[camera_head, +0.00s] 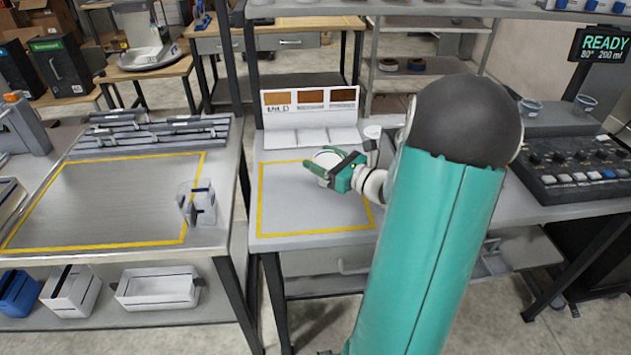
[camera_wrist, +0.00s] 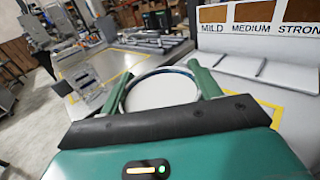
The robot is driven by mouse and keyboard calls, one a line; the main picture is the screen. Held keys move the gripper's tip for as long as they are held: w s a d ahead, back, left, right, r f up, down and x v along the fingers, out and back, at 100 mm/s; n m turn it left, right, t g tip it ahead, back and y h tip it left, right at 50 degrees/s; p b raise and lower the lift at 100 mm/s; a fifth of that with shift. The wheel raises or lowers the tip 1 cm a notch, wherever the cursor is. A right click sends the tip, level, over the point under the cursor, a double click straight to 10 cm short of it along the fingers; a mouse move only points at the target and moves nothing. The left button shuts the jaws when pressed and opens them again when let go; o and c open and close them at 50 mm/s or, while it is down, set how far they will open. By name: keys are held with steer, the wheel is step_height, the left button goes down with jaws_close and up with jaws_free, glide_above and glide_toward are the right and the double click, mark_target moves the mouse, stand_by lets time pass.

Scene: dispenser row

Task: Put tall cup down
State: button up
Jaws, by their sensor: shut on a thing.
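The tall cup (camera_head: 326,160) is white and round-mouthed. My gripper (camera_head: 334,170) is shut on it, over the grey table inside a yellow outlined area (camera_head: 300,232). In the wrist view the cup (camera_wrist: 162,92) sits between the two green fingers of my gripper (camera_wrist: 162,88), and its dark blue rim shows. I look down into its pale inside. The head view does not show clearly whether the cup's base touches the table; its lower part is hidden by the gripper.
Behind the yellow area stands a white rack (camera_head: 310,125) with sample cards reading mild, medium and strong. To the left, a second table carries another yellow outline and a small clear holder (camera_head: 198,203). A black control panel (camera_head: 578,168) and a READY display (camera_head: 603,46) are at right.

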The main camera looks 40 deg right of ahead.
mark_target(322, 180)
step_height(322, 180, down, 6)
steer(key=shift+f, duration=0.25)
steer(key=shift+a+f, duration=0.1)
steer(key=o, duration=1.2)
steer(key=shift+f, duration=0.1)
steer(key=shift+r, duration=0.2)
steer(key=s, duration=0.2)
steer(key=s+d, duration=0.1)
steer(key=s, duration=0.4)
steer(key=shift+s+d, duration=0.2)
steer(key=shift+d, duration=0.05)
